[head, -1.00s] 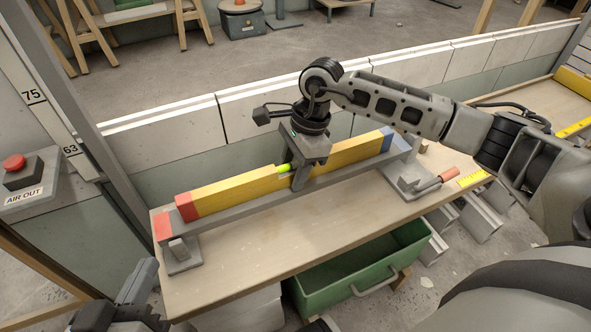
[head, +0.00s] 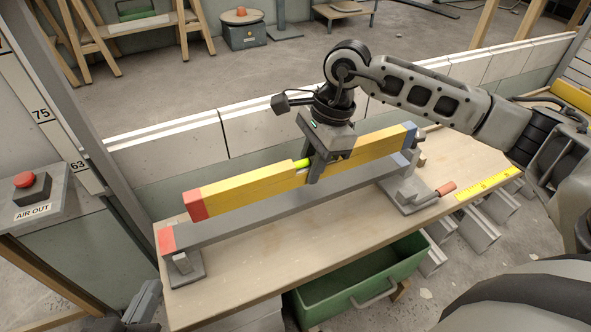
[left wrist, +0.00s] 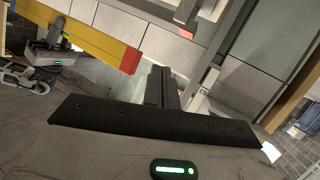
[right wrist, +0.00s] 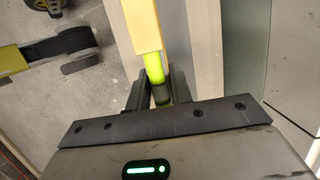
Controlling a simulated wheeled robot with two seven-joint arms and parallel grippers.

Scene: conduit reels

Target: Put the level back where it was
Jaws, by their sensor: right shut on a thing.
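The level is a long yellow bar (head: 260,187) with a red end at left, a blue end at right and a bright green vial near its middle. My right gripper (head: 313,172) is shut on it around the middle, beside the vial; the right wrist view shows the yellow body (right wrist: 143,25) and green vial between the fingers. The level hangs above a grey beam (head: 270,212) with red and blue ends, with a visible gap at the left. My left gripper (head: 145,300) is low at the left, empty, its fingers together in the left wrist view (left wrist: 164,86).
The beam rests on end supports (head: 183,268) on a wooden bench (head: 240,265). A green drawer or bin (head: 360,275) is below the front edge. A red button box (head: 30,188) stands at left. A low block wall (head: 240,130) runs behind. A yellow strip (head: 488,184) lies at right.

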